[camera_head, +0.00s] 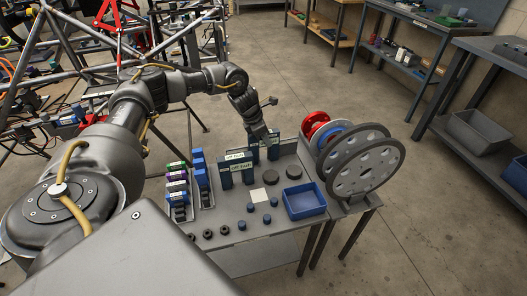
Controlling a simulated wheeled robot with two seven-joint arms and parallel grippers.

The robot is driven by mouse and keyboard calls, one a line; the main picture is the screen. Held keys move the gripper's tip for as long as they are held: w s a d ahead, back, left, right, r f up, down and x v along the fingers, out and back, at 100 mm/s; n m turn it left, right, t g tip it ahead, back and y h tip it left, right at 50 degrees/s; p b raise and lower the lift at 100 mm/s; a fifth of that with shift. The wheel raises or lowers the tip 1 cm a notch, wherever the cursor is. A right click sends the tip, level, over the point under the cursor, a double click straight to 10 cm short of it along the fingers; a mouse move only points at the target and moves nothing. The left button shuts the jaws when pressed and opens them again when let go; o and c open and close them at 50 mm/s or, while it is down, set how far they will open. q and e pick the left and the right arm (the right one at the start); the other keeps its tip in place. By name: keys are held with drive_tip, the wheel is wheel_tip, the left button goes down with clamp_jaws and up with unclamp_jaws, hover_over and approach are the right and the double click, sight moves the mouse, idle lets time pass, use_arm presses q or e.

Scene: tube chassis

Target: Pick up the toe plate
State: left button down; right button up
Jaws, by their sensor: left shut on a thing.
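My left arm comes in from the left, and its gripper (263,138) reaches down at the back of the grey bench. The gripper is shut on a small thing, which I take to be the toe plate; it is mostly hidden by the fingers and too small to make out. Dark blue-green blocks (224,178) with pale labels stand just in front and to the left of the gripper. Another blue block (273,152) stands right by the fingers. My right gripper is not in view.
A tube chassis (62,45) is behind my arm. Open floor lies to the right.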

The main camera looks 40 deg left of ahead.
use_arm(q)
drive_tip(key=shift+r, duration=0.1)
idle(0.8)
drive_tip(key=shift+w+r, duration=0.1)
drive_tip(key=shift+r, duration=0.2)
wheel_tip(320, 180, up, 9)
drive_tip(key=shift+r, duration=0.2)
